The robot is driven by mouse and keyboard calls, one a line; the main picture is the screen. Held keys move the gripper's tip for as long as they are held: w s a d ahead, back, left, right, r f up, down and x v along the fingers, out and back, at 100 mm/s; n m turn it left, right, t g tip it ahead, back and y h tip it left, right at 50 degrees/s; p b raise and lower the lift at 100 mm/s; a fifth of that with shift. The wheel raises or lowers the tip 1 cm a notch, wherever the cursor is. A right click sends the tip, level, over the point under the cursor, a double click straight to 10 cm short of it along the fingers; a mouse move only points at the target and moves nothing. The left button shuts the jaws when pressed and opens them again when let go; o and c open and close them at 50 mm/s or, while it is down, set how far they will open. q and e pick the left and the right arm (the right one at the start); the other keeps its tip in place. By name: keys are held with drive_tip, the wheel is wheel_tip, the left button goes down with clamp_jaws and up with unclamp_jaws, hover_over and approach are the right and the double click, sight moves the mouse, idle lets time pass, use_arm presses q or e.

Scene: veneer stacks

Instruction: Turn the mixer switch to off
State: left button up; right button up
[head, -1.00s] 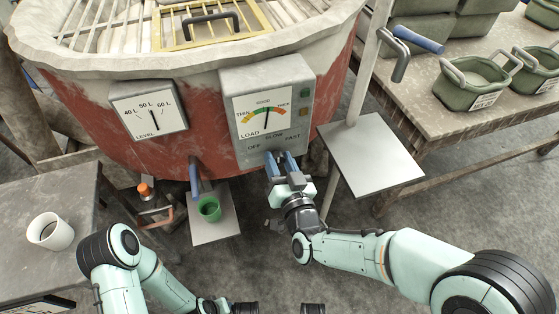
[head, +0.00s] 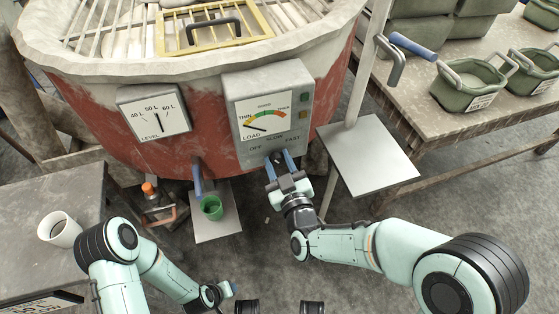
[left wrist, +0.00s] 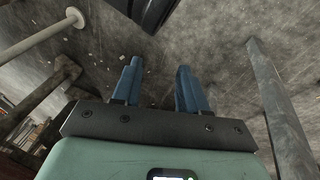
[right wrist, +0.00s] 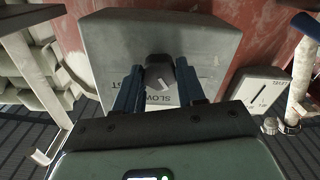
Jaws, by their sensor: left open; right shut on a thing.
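The grey mixer control box (head: 268,90) is on the front of the red tub, with a load dial (head: 264,117) whose needle points left toward THIN. Below it are the labels OFF, SLOW and FAST. My right gripper (head: 281,158) is shut on the dark switch knob (right wrist: 159,70) under these labels. In the right wrist view the knob sits between the blue fingers with its pale mark slanted; the OFF label is hidden there, so I cannot tell its exact setting. My left gripper (left wrist: 155,85) is open and empty over the floor; only its blue tip shows low in the head view.
A level gauge (head: 154,112) is left of the box. A blue-handled spout hangs over a green cup (head: 211,207) on a small plate. A metal plate on a post (head: 367,152) stands close right of my right gripper. A white mug (head: 59,230) is on the left table.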

use_arm(q)
drive_tip(key=shift+s+d+r, duration=0.3)
drive_tip(key=shift+s+d, duration=0.05)
drive_tip(key=shift+s, duration=0.35)
use_arm(e)
drive_tip(key=shift+r+n, duration=0.1)
drive_tip(key=shift+n, duration=1)
use_arm(q)
drive_tip(key=shift+s+p, duration=0.1)
drive_tip(key=shift+p, duration=0.2)
use_arm(e)
drive_tip(key=o, duration=1.1)
drive_tip(key=shift+w, duration=0.1)
drive_tip(key=shift+c, duration=0.2)
